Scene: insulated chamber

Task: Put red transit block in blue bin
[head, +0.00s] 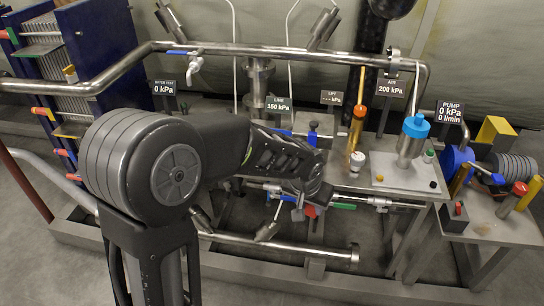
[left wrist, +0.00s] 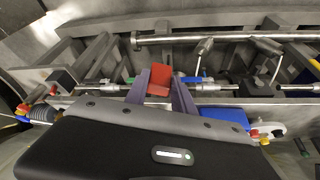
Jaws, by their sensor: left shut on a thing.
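The red transit block (left wrist: 159,80) is between the two fingers of my left gripper (left wrist: 161,92) in the left wrist view. In the head view my left gripper (head: 306,200) points down at the front of the middle bench, and a small red patch of the block (head: 310,211) shows at its tips. The gripper is shut on the block and holds it above the lower pipework. A flat blue surface (left wrist: 226,116) shows partly behind the gripper body in the wrist view; I cannot tell whether it is the blue bin. My right gripper is not in view.
A pipe with a green handle (head: 343,206) and a blue handle (head: 283,197) runs close by the gripper. A lower pipe (head: 300,248) crosses beneath. A blue-capped canister (head: 412,140) stands on the bench at right. An orange-handled pump (head: 356,130) stands beside it.

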